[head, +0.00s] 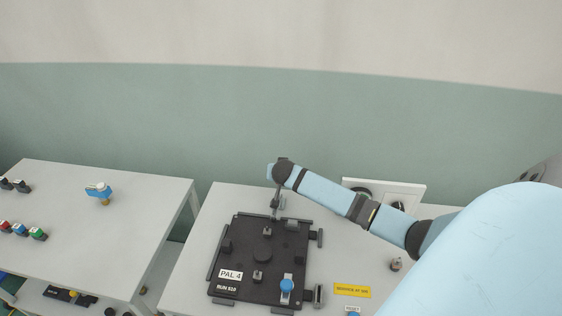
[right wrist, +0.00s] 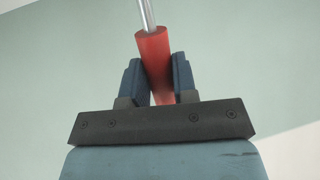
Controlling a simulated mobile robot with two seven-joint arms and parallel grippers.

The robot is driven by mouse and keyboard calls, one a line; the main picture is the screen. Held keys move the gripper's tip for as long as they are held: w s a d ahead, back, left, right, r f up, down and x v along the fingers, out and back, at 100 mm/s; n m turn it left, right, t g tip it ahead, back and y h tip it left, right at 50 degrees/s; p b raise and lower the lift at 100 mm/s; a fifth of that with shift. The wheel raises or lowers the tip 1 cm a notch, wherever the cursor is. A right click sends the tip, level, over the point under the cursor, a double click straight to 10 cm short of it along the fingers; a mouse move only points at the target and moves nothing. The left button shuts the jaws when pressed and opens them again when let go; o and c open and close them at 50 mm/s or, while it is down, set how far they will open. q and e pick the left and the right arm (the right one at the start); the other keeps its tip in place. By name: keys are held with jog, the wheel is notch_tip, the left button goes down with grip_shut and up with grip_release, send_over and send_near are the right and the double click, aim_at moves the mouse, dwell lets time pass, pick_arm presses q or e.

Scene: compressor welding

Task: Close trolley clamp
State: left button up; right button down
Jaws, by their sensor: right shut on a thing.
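My right arm reaches across from the right in the head view, its hand (head: 275,195) over the far edge of the dark pallet plate (head: 235,255). In the right wrist view, my right gripper (right wrist: 160,75) is shut on a red handle grip (right wrist: 152,45) with a bare metal rod (right wrist: 147,14) coming out of it. This looks like the clamp's lever. In the head view the handle and the clamp body are too small and too covered by the hand to make out. My left gripper is out of view.
The plate, labelled PAL 4, lies on a grey table (head: 200,225) and carries small fixtures and a blue-topped part (head: 287,285). A white framed panel (head: 405,190) and a yellow label (head: 352,290) are to the right. A second table (head: 120,200) with coloured parts stands left, across a gap.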

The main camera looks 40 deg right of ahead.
jog(key=shift+s+a+r+t+h+b, duration=0.2)
jog(key=shift+s+a+t+h+b, duration=0.15)
jog(key=shift+a+t+h, duration=0.2)
jog(key=shift+d, duration=0.1)
jog(key=c, duration=0.9)
grip_release()
jog(key=shift+s, duration=0.1)
jog(key=v, duration=1.4)
jog(key=shift+b, duration=0.35)
